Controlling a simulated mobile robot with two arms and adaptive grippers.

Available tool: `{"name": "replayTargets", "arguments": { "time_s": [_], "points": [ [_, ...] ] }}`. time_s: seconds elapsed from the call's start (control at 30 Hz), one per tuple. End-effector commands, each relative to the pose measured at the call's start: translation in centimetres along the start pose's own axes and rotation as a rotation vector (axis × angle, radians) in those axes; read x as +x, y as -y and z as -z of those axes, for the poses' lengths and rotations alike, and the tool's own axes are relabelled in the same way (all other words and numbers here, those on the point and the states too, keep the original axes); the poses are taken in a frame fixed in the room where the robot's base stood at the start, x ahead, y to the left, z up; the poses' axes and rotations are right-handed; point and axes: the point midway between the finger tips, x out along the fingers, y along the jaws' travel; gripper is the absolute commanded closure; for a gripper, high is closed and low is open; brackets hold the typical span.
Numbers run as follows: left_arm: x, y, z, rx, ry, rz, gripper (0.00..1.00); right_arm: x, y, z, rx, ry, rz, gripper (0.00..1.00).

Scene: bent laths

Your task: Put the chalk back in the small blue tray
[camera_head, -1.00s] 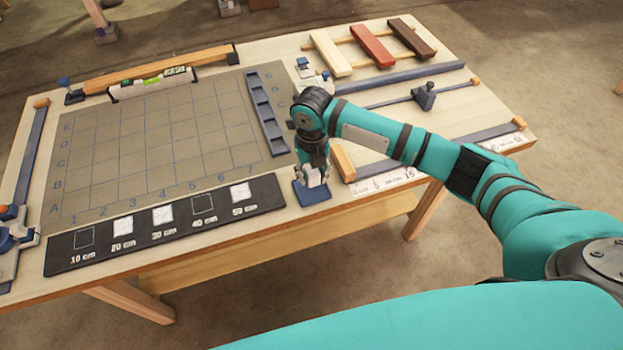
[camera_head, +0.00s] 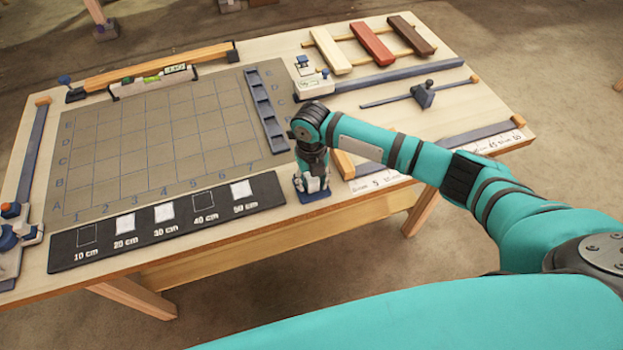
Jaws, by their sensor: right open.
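The small blue tray (camera_head: 315,198) lies at the front edge of the table, right of the black strip. My right gripper (camera_head: 312,187) points straight down over it, fingertips close to its surface and covering most of it. The gripper is open. I cannot make out the chalk; the fingers and wrist may hide it, and I cannot tell whether any lies in the tray. My left gripper is not in view.
A black strip (camera_head: 150,237) with white and outlined squares lies left of the tray. Behind it are a gridded mat (camera_head: 150,140) and a long compartmented blue rack (camera_head: 284,148). A wooden block (camera_head: 343,164) sits close right of my gripper.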

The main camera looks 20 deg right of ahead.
Motion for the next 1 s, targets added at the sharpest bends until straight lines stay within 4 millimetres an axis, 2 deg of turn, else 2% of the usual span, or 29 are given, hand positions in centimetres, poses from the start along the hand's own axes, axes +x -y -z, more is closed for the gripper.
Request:
{"name": "replayTargets", "arguments": {
  "time_s": [0.17, 0.4, 0.6, 0.8, 1.0],
  "points": [
    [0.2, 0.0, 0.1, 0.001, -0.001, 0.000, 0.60, -2.0, 0.0, -0.2, 0.000, 0.005, -0.001, 0.59],
    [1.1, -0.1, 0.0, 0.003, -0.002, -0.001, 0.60, -7.2, 0.0, -0.2, 0.000, 0.006, -0.001, 0.59],
    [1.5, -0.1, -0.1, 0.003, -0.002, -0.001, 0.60, -10.7, 0.0, -0.2, 0.000, 0.004, -0.001, 0.59],
    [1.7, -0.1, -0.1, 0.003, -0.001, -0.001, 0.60, -12.2, 0.0, -0.1, 0.001, 0.001, 0.000, 0.59],
    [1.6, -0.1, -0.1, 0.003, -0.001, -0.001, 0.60, -12.3, 0.0, -0.1, 0.001, 0.000, 0.000, 0.59]
  ]
}}
